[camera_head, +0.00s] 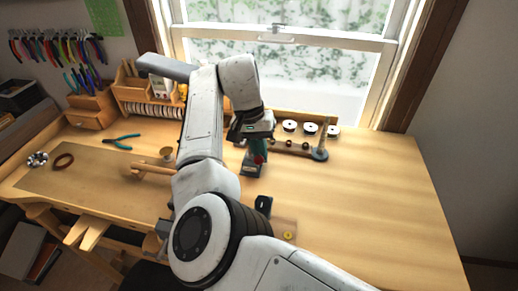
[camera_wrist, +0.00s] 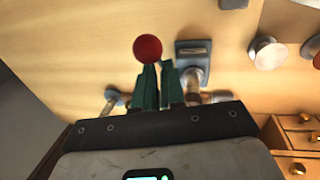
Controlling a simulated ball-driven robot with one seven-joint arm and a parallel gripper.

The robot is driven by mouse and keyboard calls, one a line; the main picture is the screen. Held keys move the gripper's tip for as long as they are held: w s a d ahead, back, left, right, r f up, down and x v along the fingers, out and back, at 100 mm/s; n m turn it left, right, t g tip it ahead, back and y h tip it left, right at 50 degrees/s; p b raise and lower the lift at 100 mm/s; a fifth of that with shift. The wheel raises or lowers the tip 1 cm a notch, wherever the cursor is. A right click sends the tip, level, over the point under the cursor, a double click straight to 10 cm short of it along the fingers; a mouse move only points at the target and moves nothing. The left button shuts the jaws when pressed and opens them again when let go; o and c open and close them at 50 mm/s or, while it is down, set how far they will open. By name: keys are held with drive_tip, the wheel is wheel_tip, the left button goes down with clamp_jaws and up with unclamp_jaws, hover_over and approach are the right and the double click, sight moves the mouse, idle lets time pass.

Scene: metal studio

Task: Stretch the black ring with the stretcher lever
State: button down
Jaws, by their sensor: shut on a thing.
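The stretcher (camera_head: 250,170) is a small grey-blue stand on the bench, partly hidden behind my arm and gripper. Its lever ends in a red ball knob (camera_head: 258,158), which also shows in the wrist view (camera_wrist: 148,49). My gripper (camera_head: 259,148) has green fingers and points down at the lever. In the wrist view its fingertips (camera_wrist: 160,66) are at the red knob, and it is shut on the lever. The grey-blue stretcher base (camera_wrist: 195,58) lies just beside the fingers there. I cannot make out the black ring in either view.
The bench's right side is clear.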

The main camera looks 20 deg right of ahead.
drive_tip(key=shift+d+f, duration=0.15)
drive_tip(key=shift+d, duration=0.2)
drive_tip(key=c, duration=1.2)
unclamp_jaws()
drive_tip(key=shift+d, duration=0.15)
drive_tip(key=shift+a, duration=0.2)
drive_tip(key=shift+w+r, duration=0.1)
drive_tip(key=shift+r, duration=0.15)
drive_tip(key=r, duration=0.3)
drive_tip(key=a+r+b, duration=0.1)
drive_tip(key=r, duration=0.2)
drive_tip(key=w+r+b, duration=0.1)
drive_tip(key=r, duration=0.3)
drive_tip(key=shift+a, duration=0.3)
